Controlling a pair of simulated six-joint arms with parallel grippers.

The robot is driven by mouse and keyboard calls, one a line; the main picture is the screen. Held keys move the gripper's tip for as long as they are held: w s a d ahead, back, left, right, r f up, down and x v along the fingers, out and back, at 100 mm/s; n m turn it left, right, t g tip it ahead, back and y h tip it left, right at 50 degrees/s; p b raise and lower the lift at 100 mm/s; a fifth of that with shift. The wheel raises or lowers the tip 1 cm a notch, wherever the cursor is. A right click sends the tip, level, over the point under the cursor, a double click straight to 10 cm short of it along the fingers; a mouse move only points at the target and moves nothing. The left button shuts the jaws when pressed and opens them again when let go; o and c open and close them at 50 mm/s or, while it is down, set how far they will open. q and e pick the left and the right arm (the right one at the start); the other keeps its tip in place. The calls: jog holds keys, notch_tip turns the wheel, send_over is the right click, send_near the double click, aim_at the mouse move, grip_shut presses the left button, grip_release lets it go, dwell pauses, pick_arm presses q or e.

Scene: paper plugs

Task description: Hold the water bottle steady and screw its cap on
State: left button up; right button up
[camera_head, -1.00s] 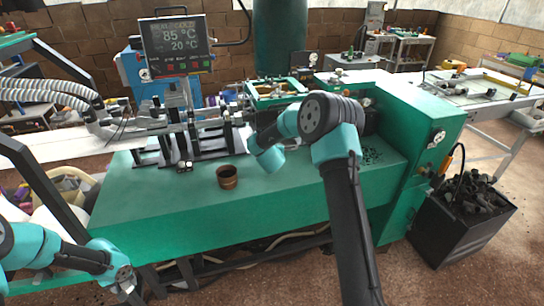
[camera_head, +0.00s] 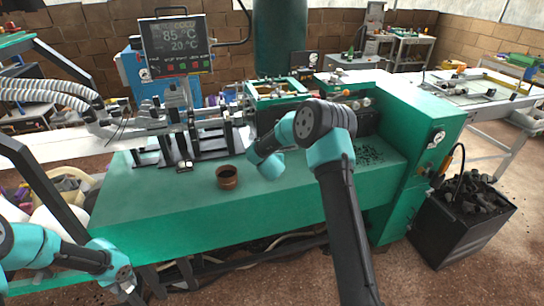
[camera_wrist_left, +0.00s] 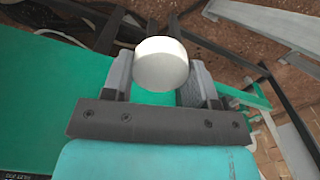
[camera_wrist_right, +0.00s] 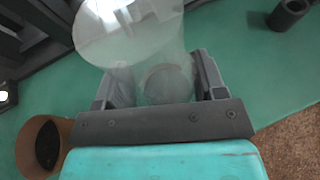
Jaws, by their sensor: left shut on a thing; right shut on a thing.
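A white round cap (camera_wrist_left: 160,64) sits between the fingers of my left gripper (camera_wrist_left: 160,82) in the left wrist view, and the gripper is shut on it. In the head view my own arm hides the right gripper and the bottle. Cap and bottle are apart.
A brown cup (camera_head: 227,177) stands on the green bench (camera_head: 150,210); it also shows in the right wrist view (camera_wrist_right: 25,150). A machine with metal rails (camera_head: 200,140) lies behind it. A black bin of dark pieces (camera_head: 455,225) stands right. The bench front is clear.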

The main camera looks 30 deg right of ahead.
jog(key=o, duration=1.3)
jog(key=shift+f, duration=0.1)
jog(key=shift+s+a+r, duration=0.3)
jog(key=shift+s+r, duration=0.1)
jog(key=shift+s, duration=0.1)
jog(key=v, duration=1)
jog(key=shift+s+a+r, duration=0.15)
jog(key=shift+s+r, duration=0.05)
jog(key=shift+s, duration=0.1)
jog(key=shift+f, duration=0.1)
